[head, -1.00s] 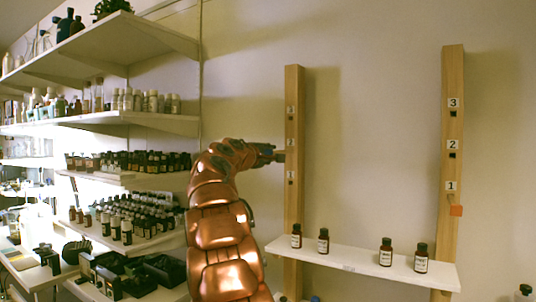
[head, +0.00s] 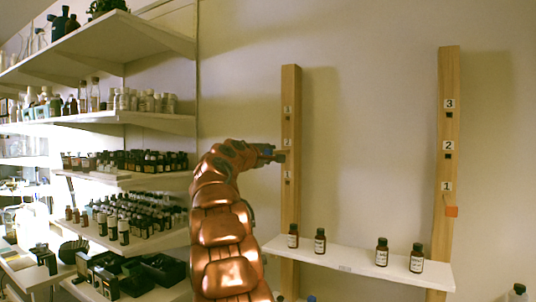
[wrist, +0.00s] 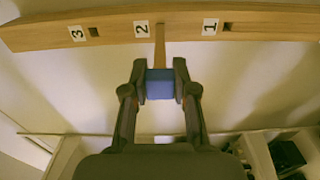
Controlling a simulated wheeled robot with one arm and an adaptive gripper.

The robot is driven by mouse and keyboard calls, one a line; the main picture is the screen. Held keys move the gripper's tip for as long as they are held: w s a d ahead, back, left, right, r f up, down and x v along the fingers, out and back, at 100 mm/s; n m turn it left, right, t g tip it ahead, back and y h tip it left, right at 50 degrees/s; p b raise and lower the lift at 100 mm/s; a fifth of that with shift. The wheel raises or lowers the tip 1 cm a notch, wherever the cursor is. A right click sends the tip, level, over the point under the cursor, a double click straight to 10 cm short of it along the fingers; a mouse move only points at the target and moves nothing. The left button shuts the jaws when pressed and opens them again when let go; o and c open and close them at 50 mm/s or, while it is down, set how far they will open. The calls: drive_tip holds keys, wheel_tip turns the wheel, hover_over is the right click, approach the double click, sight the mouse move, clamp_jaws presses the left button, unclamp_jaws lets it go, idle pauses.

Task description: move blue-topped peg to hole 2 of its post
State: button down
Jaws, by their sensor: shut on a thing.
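My gripper (wrist: 160,80) is shut on the blue top (wrist: 160,88) of the wooden peg. In the wrist view the peg's bare shaft (wrist: 160,45) points at the post (wrist: 270,24), and its tip meets the post beside label 2. Hole 2 is covered by the peg, and how deep the tip sits cannot be told. Holes 1 (wrist: 227,27) and 3 (wrist: 94,32) of this post show dark and empty. In the head view my gripper (head: 274,155) is at the left post (head: 291,200), near its middle label.
The right post (head: 446,120) holds an orange-topped peg (head: 451,211) below label 1. A low white shelf (head: 345,262) with several brown bottles spans the posts. Crowded shelves (head: 120,180) stand at the left. The wall between the posts is clear.

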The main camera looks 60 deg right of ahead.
drive_tip(key=shift+d, duration=0.55)
drive_tip(key=c, duration=0.8)
unclamp_jaws()
drive_tip(key=shift+c, duration=0.2)
drive_tip(key=a, duration=1.2)
drive_tip(key=shift+s, duration=0.45)
drive_tip(key=shift+f, duration=0.1)
